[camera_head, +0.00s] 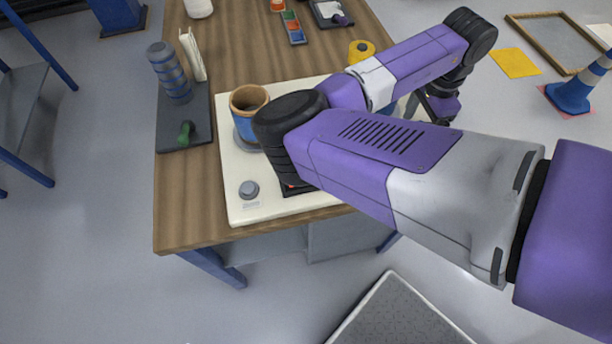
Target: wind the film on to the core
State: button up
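A white baseboard (240,207) lies on the wooden table. On its left stands a roll (247,125) with a brown open top and a blue side, on a grey base. A yellow spool-like piece (362,48) stands at the back of the board, partly hidden by my arm. A small blue part (388,109) shows behind the arm, too covered to identify. My gripper (441,108) is at the right, near the board's right end, mostly hidden by my wrist. I cannot see its fingertips clearly or whether it holds anything. Any film strip between the rollers is hidden by my arm.
A grey knob (249,189) sits at the board's front left. A dark tray (198,104) holds a striped blue cylinder (170,72) and a green-handled tool (186,132). Colored blocks (293,27) lie farther back. A blue cone (574,90) stands on the floor at right.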

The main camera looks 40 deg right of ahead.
jog(key=shift+r+p, duration=3.2)
jog(key=shift+r, duration=0.35)
